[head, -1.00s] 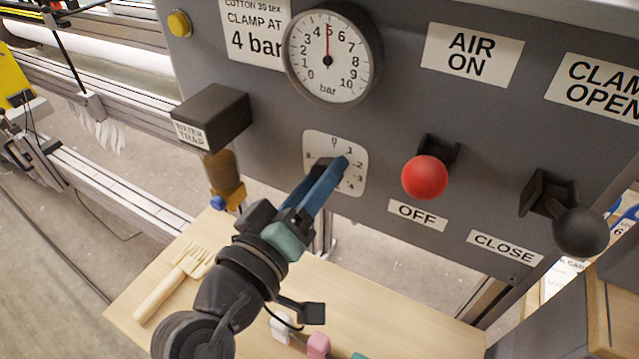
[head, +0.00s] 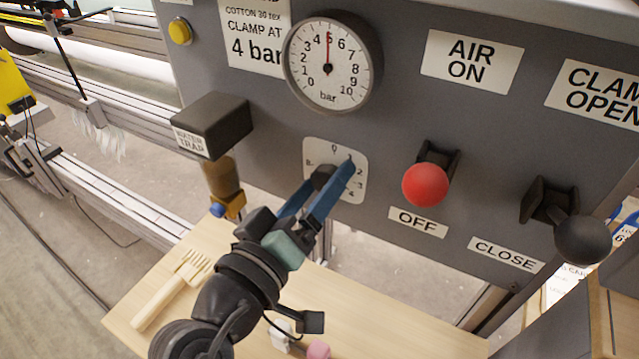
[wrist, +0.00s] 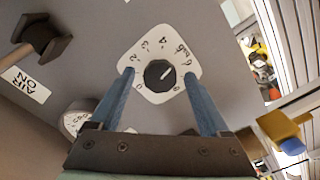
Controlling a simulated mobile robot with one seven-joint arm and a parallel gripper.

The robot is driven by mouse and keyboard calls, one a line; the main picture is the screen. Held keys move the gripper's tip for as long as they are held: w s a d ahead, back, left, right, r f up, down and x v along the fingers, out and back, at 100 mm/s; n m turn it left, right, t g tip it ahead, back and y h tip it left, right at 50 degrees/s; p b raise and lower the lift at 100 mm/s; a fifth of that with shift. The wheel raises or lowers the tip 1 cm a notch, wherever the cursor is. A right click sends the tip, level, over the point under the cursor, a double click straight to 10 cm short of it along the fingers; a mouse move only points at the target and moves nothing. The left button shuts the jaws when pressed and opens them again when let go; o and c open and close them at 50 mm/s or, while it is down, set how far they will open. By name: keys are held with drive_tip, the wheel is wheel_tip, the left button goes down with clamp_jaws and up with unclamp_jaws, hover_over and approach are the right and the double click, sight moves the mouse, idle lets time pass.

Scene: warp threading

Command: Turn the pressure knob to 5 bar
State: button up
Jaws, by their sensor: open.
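The round pressure gauge (head: 345,88) on the grey panel has its red needle pointing straight up, at about 5. Below it, the dark pressure knob (head: 321,177) sits on a white numbered dial plate (head: 347,192). In the wrist view the knob (wrist: 159,75) shows a light pointer line aimed to the upper right. My gripper (head: 328,174) is open, with its blue fingers on either side of the knob. In the wrist view there are gaps between the fingers and the knob.
A red ball lever (head: 425,184) and a black ball lever (head: 581,236) stick out at the right. The water trap (head: 211,125) juts out at the left. A wooden table (head: 400,318) below holds a wooden comb (head: 172,290) and small blocks (head: 318,349).

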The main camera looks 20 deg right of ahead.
drive_tip(key=v, duration=1.3)
